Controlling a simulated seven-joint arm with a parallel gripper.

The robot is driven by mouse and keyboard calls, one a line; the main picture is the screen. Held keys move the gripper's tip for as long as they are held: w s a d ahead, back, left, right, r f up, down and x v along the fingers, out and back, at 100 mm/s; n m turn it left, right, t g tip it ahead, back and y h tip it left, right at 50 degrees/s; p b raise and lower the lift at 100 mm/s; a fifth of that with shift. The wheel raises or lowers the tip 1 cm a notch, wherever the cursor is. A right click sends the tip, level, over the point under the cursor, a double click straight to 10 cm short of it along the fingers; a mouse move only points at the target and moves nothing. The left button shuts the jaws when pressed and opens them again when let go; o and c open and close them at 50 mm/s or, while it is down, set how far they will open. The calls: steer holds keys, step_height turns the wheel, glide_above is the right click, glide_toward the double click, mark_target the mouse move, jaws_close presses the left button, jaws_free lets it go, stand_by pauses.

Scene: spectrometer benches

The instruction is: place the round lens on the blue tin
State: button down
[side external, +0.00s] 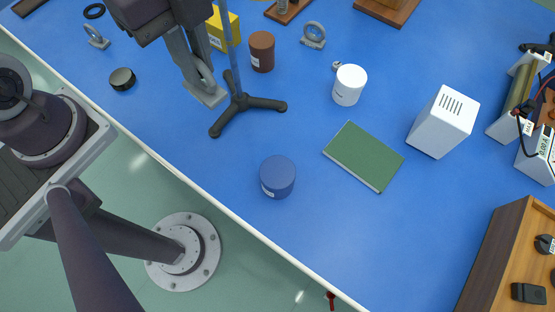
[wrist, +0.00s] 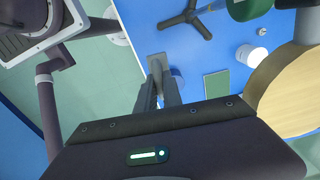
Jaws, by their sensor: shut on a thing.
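My gripper (side external: 200,72) is shut on a grey mounted piece, which I take to be the round lens (side external: 207,92), with a ring above a flat square foot. It hangs upright beside the tripod stand, its lower edge near the bench in the picture; its exact height is unclear. In the wrist view the fingers (wrist: 162,80) hide most of it; its grey foot (wrist: 157,59) shows beyond them. The blue tin (side external: 278,177) stands upright on the bench, lower right of my gripper, with a bare lid. In the wrist view a sliver of it (wrist: 179,74) shows beside the fingers.
A black tripod stand (side external: 240,103) with a blue-looking rod stands close right of my gripper. A brown tin (side external: 262,52), a white tin (side external: 350,85), a green book (side external: 363,156) and a white box (side external: 443,122) stand farther right. Bench around the blue tin is clear.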

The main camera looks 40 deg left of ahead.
steer(key=w+d+m, duration=0.1)
steer(key=d, duration=0.4)
steer(key=m, duration=0.2)
glide_toward(278, 172)
step_height(278, 172, down, 3)
steer(key=shift+f, duration=0.2)
steer(key=shift+f, duration=0.2)
steer(key=c, duration=1.5)
jaws_free()
steer(key=shift+r, duration=0.1)
